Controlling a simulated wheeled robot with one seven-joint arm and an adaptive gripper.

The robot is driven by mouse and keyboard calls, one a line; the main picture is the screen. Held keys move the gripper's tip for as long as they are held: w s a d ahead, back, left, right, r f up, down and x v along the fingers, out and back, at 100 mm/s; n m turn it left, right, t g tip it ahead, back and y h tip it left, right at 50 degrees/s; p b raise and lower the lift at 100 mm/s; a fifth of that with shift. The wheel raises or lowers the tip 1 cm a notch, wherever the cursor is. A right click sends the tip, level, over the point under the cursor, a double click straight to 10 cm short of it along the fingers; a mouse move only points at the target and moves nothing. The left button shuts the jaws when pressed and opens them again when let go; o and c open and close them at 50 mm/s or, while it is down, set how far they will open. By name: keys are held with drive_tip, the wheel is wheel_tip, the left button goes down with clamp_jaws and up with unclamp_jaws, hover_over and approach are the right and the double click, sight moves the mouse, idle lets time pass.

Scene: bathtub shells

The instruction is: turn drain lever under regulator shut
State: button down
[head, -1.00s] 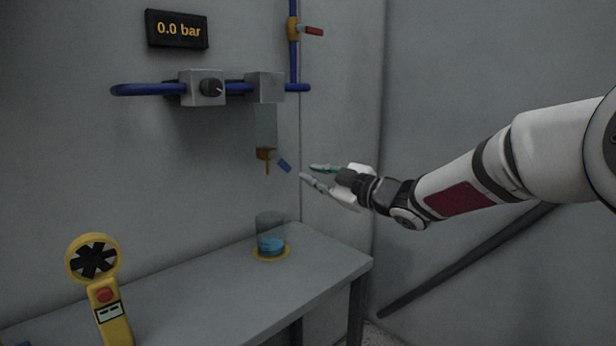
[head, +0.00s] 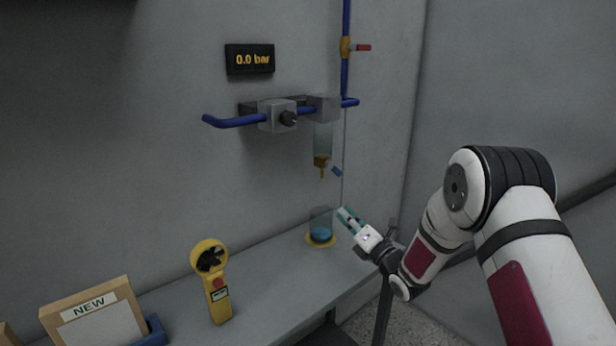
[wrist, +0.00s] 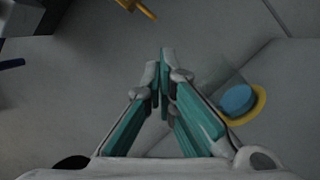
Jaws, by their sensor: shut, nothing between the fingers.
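The lever also shows at the top edge of the wrist view (wrist: 147,12). My gripper (head: 343,214) is below the lever and apart from it, beside the beaker in the picture. Its teal-padded fingers meet at the tips with nothing between them, as the wrist view (wrist: 164,88) shows too.
A clear beaker with blue contents (head: 320,233) stands on a yellow ring on the grey bench (head: 270,270). A yellow handheld meter (head: 214,283) and a box marked NEW (head: 92,315) are further left. A red-handled valve (head: 362,47) is above.

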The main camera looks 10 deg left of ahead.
sight(334, 169)
drive_tip(key=w+a+r, duration=0.4)
drive_tip(key=w+a, duration=0.1)
drive_tip(key=w, duration=0.4)
drive_tip(key=shift+n, duration=0.3)
drive_tip(key=shift+r, duration=0.1)
